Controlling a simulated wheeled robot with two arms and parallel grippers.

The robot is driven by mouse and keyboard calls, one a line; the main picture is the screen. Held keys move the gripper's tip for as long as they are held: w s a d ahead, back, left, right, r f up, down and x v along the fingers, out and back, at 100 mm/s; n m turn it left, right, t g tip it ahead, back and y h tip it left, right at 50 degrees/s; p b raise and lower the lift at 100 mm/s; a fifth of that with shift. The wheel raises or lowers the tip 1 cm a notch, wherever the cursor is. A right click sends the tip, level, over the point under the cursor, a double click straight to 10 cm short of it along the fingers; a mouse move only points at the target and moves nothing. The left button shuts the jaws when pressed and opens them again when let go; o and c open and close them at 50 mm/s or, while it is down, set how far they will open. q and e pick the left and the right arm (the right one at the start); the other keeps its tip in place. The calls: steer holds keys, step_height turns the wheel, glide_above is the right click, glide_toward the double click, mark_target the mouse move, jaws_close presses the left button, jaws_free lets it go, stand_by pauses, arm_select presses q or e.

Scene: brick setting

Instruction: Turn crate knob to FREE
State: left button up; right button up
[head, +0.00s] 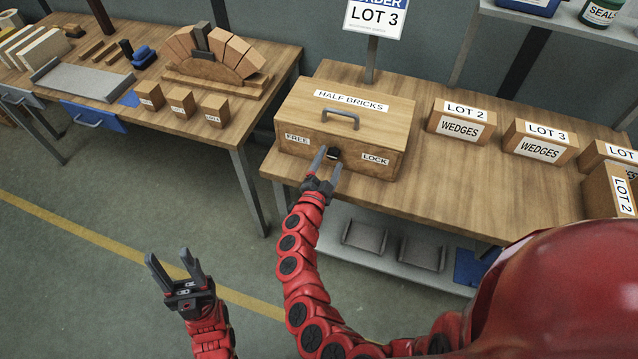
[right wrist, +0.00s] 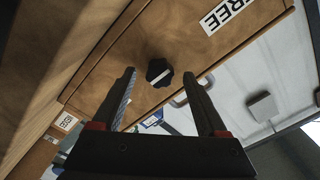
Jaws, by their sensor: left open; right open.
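The wooden HALF BRICKS crate (head: 300,115) stands on the right table, with a FREE label (head: 298,139) at the left of its front face and a LOCK label (head: 375,159) at the right. Its black knob (head: 333,153) sits between them; the right wrist view shows the knob (right wrist: 159,70) with a white bar on it. Which label the bar points to, I cannot tell. My right gripper (head: 329,157) is open in front of the knob, its fingertips on either side in view; contact is unclear. My left gripper (head: 167,254) is open and empty above the floor.
Boxes of wedges (head: 461,121) stand right of the crate. The left table (head: 200,126) holds small blocks and a brick arch (head: 214,52). A grey shelf (head: 395,245) runs under the right table. Floor around my left gripper is clear.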

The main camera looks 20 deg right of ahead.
steer(key=b+v, duration=0.3)
steer(key=v, duration=1.3)
steer(key=shift+s+a+b, duration=0.2)
steer(key=shift+s+b, duration=0.05)
steer(key=shift+b, duration=0.1)
